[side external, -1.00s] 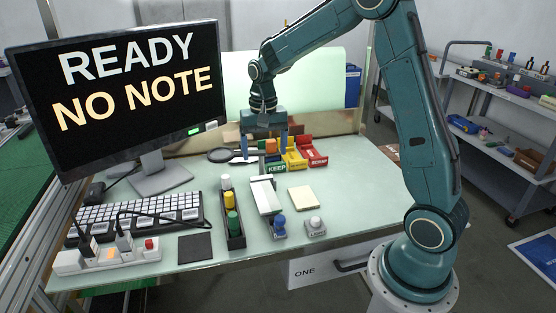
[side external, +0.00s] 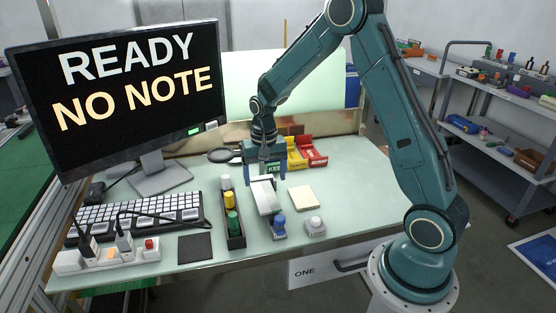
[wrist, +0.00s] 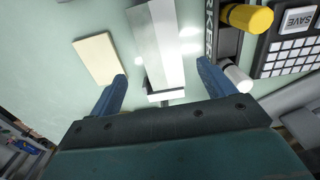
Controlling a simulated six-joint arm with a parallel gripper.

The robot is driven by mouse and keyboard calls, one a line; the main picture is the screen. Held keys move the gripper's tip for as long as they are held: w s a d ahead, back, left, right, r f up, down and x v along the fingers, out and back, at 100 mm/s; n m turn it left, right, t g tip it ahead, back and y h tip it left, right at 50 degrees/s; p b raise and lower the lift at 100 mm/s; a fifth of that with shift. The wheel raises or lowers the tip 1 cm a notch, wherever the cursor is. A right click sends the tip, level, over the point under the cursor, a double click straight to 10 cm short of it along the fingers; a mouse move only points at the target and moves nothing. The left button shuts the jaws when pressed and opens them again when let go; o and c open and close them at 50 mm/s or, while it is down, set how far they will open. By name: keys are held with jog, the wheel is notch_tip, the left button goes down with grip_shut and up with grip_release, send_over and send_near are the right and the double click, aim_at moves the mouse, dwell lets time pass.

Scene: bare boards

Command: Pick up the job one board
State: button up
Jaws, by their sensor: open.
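No board that I can pick out as the job one board shows in either view. A drawer front marked ONE (side external: 310,271) with a dark handle sits under the table's front edge, and its inside is hidden. My gripper (side external: 265,178) points down over the rear end of a long white and grey fixture (side external: 264,196) with a blue knob in front. In the wrist view my gripper (wrist: 160,75) has its two blue fingers wide apart, one on each side of the fixture (wrist: 157,45), with nothing held between them. Contact with the fixture cannot be told.
A cream pad (side external: 303,197) lies right of the fixture, a black marker tray (side external: 235,238) left. Bins, including a yellow (side external: 296,157) and a red one (side external: 313,155), stand behind. A monitor (side external: 120,95) reads READY NO NOTE. The table's right side is clear.

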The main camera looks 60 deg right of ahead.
jog(key=shift+w+f, duration=0.1)
jog(key=shift+f, duration=2.4)
jog(key=c, duration=1.2)
notch_tip(320, 180, up, 20)
jog(key=shift+r, duration=0.1)
send_over(265, 195)
jog(key=f, duration=1.1)
jog(key=shift+s+d+f, duration=0.1)
jog(key=shift+s+d, duration=0.1)
jog(key=shift+d, duration=0.15)
